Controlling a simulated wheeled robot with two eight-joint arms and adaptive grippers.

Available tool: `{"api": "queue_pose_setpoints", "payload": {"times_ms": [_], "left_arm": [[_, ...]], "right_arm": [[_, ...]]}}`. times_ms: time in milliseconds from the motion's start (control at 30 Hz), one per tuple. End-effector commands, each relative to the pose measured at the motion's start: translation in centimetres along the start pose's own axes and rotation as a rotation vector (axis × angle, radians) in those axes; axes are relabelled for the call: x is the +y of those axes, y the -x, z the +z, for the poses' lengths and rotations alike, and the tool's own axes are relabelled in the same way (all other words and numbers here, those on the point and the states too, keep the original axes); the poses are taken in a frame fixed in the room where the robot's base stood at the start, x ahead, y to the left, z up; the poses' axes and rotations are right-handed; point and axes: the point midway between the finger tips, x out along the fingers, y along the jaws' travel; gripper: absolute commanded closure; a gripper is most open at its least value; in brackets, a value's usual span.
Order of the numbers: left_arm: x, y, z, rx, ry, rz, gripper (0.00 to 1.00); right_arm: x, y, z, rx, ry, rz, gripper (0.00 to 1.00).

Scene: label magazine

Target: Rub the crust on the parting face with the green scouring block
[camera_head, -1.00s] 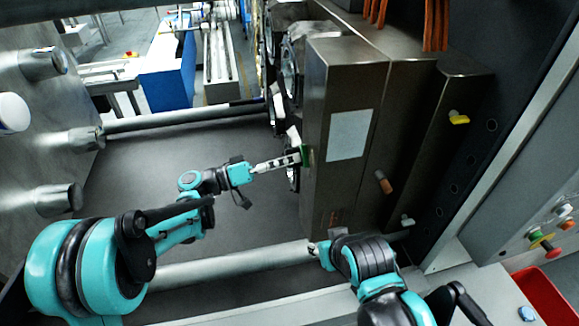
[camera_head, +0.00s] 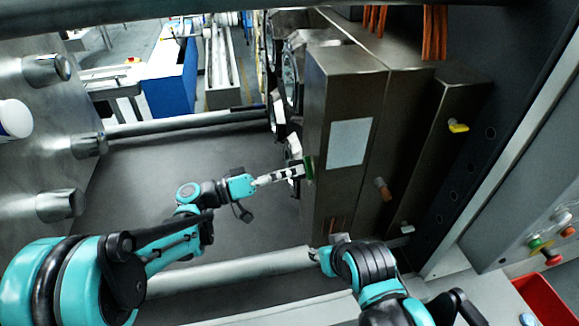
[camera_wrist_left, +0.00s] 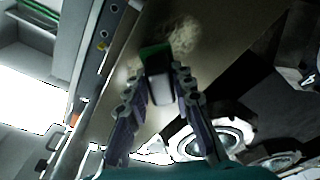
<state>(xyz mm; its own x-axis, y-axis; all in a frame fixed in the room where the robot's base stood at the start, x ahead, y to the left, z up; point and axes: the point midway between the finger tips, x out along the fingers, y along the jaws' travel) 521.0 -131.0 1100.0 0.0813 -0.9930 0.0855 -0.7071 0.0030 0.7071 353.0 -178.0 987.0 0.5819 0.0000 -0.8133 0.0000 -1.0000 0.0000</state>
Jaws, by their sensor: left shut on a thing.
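The green scouring block (camera_head: 309,168) is in my left gripper (camera_head: 297,171), against or very near the left-hand face of the big metal mould block (camera_head: 345,80). In the left wrist view the green block (camera_wrist_left: 154,52) sits between the fingertips (camera_wrist_left: 160,82), its pale part towards me. The crust (camera_wrist_left: 184,36) is a pale, blotchy patch on the brownish parting face (camera_wrist_left: 235,25), beside and beyond the block. Part of the patch may be hidden behind the block. My right gripper (camera_head: 316,256) is low in front of the mould; its fingers are too small to read.
A thick horizontal bar (camera_head: 230,272) runs below my left forearm, and another bar (camera_head: 185,122) lies behind it. Round metal fittings (camera_wrist_left: 215,135) stand close to the left gripper in the wrist view. Open space lies left of the mould.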

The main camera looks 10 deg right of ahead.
Motion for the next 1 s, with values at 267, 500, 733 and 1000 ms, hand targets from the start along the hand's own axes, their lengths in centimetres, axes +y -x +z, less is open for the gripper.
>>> {"api": "queue_pose_setpoints", "payload": {"times_ms": [267,500,733,1000], "left_arm": [[1.1,0.0,1.1,0.000,0.000,0.000,1.00],[2.6,0.0,2.6,-0.001,0.000,0.001,1.00],[3.4,0.0,2.1,-0.001,0.000,0.002,1.00],[3.6,0.1,1.4,0.000,0.000,0.001,1.00]], "right_arm": [[0.0,-0.1,0.1,0.000,0.000,0.000,0.60],[0.0,-0.1,0.1,0.000,0.000,0.000,0.60],[0.0,0.4,-0.3,0.000,0.000,0.000,0.60],[0.0,0.7,-0.5,0.000,0.000,0.000,0.60]]}}
